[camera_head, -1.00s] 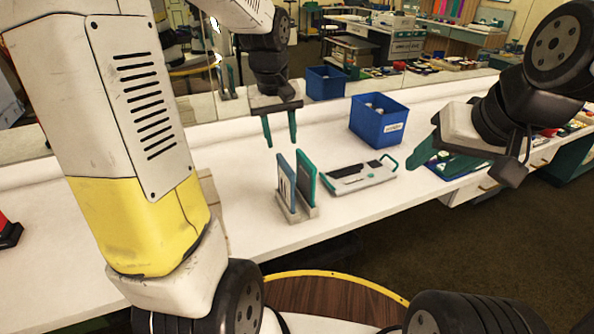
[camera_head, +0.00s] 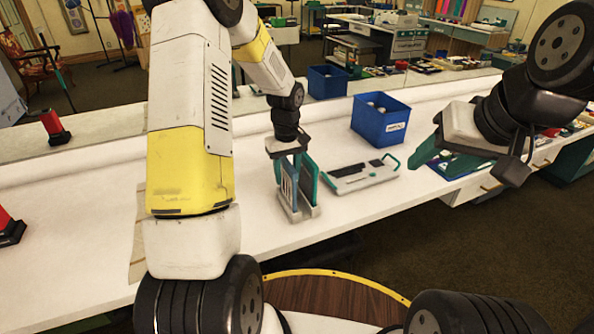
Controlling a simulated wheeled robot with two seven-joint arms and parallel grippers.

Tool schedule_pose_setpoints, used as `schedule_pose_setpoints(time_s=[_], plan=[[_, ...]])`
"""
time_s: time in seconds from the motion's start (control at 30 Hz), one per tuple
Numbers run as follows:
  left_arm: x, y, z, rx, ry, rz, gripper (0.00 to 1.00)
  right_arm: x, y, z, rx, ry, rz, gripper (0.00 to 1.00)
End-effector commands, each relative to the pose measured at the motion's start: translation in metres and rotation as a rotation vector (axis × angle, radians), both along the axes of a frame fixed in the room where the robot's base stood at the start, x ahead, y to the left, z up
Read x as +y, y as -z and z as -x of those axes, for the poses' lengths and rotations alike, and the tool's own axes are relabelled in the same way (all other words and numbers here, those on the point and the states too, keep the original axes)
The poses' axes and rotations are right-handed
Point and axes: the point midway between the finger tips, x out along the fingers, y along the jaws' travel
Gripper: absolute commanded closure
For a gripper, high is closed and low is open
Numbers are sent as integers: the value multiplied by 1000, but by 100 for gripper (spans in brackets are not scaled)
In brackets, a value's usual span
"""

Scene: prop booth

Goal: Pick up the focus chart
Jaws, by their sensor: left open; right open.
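Two thin upright panels stand side by side in a pale slotted stand (camera_head: 298,214) on the white counter. The left panel (camera_head: 288,188) has a pale striped face, and the right one (camera_head: 309,184) is teal-edged. The striped one looks like the focus chart, but its face is too small to be sure. My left gripper (camera_head: 288,168) points down at the top of the panels, open, its fingers beside the upper edge of the left panel. Whether they touch it I cannot tell. My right gripper (camera_head: 470,165) is open and empty at the right, over the counter's front edge.
A flat grey-and-teal case (camera_head: 360,177) with a handle lies right of the stand. A blue bin (camera_head: 380,121) with pale round items stands behind it. A red-and-black object (camera_head: 8,229) is at the far left. A mirror-like surface runs along the back.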

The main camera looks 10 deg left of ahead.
Motion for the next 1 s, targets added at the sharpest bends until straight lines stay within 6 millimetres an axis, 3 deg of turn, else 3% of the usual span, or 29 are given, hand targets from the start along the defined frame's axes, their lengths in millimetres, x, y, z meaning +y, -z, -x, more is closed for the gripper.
schedule_pose_setpoints(time_s=[0.13, 1.0], plan=[[-1, 10, 0, -1, 0, 1, 59, 0, 0, 0, 0, 0, 0, 47], [-1, 15, 0, -1, 2, 0, 59, 0, 0, 0, 0, 0, 0, 47]])
